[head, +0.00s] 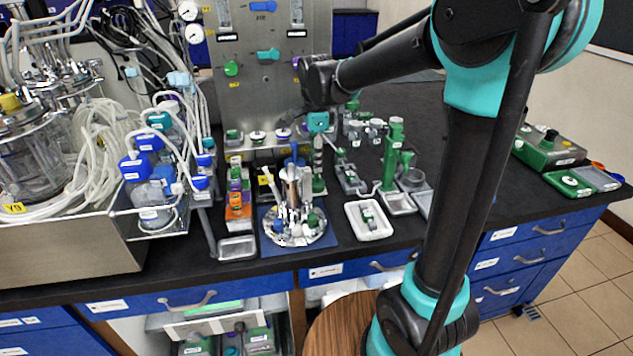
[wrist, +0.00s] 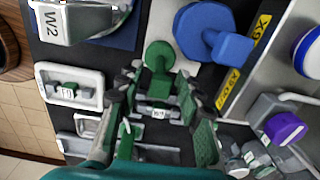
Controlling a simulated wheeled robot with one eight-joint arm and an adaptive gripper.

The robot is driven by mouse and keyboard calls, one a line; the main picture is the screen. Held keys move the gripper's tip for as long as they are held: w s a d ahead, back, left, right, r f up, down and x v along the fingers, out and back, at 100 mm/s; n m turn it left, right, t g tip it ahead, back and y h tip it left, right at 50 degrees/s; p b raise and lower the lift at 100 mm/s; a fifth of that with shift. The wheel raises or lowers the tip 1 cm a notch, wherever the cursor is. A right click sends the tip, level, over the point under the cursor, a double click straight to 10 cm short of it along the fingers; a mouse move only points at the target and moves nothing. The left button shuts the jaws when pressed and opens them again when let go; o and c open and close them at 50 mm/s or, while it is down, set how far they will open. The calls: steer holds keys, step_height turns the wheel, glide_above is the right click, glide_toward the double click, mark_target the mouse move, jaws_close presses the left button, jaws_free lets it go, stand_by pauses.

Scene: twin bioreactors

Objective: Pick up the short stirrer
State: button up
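My gripper (wrist: 158,122) points down over the bench in the wrist view, its two fingers spread. A green-headed part (wrist: 158,56) with a green labelled body lies between and just beyond the fingers; I cannot tell whether they touch it. It may be the short stirrer, but its label is too small to read. In the head view my gripper (head: 318,150) is behind and right of the round metal assembly, over a green upright part (head: 319,184). A small green-ended piece (head: 368,216) lies in a white tray (head: 386,233) in front.
A blue-headed part (wrist: 212,32) stands close beside the green head. The metal assembly (head: 295,232) stands on a blue mat (head: 270,248). A green stand (head: 392,155) rises at right. A steel panel (head: 270,85) stands behind.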

mark_target(317, 182)
step_height(317, 182, down, 4)
steer(key=shift+d+f, duration=0.1)
steer(key=shift+f, duration=0.1)
jaws_close()
